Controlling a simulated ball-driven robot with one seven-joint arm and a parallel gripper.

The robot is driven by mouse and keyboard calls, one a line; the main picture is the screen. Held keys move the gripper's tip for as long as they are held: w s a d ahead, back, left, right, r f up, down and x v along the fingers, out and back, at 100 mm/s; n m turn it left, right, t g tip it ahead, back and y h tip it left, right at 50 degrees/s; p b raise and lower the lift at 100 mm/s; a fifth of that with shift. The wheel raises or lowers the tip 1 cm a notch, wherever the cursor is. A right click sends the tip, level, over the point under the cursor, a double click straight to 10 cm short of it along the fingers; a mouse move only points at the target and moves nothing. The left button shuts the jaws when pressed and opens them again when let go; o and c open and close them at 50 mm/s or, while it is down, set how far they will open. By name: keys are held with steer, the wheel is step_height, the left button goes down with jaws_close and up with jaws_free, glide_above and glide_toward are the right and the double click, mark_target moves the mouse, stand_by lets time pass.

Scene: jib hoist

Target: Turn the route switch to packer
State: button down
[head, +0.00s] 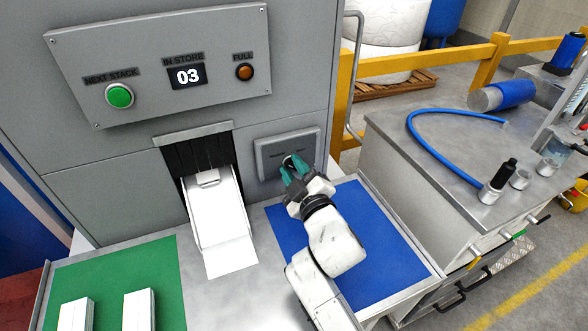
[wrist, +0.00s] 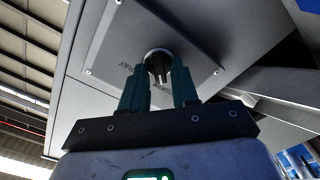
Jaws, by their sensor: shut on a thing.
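The route switch is a dark round knob (wrist: 158,66) on a grey plate (head: 270,157) on the machine's front, right of the chute. My gripper (head: 290,165) is at the plate, with its teal fingers on either side of the knob. The wrist view shows the gripper (wrist: 159,85) shut on the knob. The plate (wrist: 110,52) carries small lettering that is partly hidden, and I cannot read which setting the knob points to.
A white chute (head: 215,215) comes out of the machine beside my gripper. A panel (head: 150,70) above has a green button, a display reading 03 and an orange lamp. White boxes (head: 138,310) stand on a green mat (head: 110,275). A blue mat (head: 385,240) lies bare at right.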

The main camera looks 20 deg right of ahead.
steer(key=c, duration=0.9)
jaws_free()
steer(key=s+b, duration=0.1)
steer(key=s, duration=1)
steer(key=shift+w, duration=0.1)
